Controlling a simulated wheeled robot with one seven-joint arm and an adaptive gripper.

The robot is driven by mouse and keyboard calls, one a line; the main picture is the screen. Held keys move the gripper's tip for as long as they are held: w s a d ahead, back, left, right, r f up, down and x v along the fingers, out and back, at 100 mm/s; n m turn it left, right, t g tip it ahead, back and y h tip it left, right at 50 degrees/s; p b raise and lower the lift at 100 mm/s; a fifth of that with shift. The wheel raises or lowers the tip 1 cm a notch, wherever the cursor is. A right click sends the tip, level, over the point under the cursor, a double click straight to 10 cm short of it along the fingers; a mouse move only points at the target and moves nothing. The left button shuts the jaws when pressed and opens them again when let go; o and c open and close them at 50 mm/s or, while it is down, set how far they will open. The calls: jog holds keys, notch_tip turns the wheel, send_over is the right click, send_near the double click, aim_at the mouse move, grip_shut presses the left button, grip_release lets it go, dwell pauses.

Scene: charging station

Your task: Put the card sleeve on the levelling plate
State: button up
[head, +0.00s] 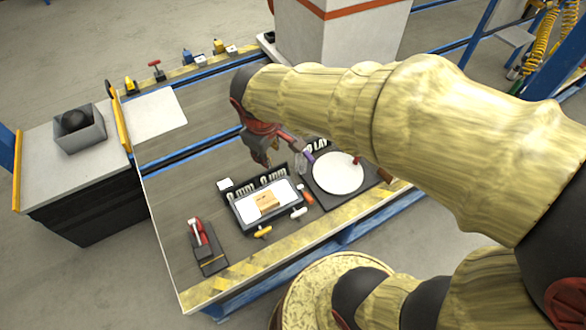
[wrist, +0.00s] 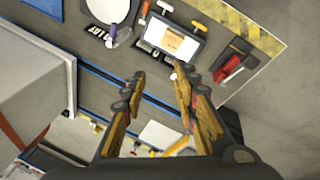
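A small tan cardboard piece, which looks like the card sleeve (head: 267,200), lies on a white rectangular panel in a dark-framed fixture (head: 240,214). It also shows in the wrist view (wrist: 164,43). A round white plate (head: 338,173) sits on a dark base to the right of that fixture, and shows at the top of the wrist view (wrist: 106,9). I cannot tell for sure which of these two is the levelling plate. My gripper (head: 262,158) hangs above the bench behind the fixture. In the wrist view its fingers (wrist: 160,73) are apart with nothing between them.
A red-handled clamp (head: 199,234) stands left of the fixture. Yellow, white and red T-handles surround the fixture. A purple-topped item (head: 307,158) stands beside the round plate. A grey bin (head: 79,129) stands on the left side table. The bench's left middle is clear.

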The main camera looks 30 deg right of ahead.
jog(key=s+r+m+t+y, duration=0.1)
jog(key=s+r+m, duration=0.4)
jog(key=s, duration=0.7)
jog(key=shift+s+a+r+m+t+y, duration=0.25)
jog(key=shift+r+t, duration=0.55)
jog(key=shift+r, duration=0.5)
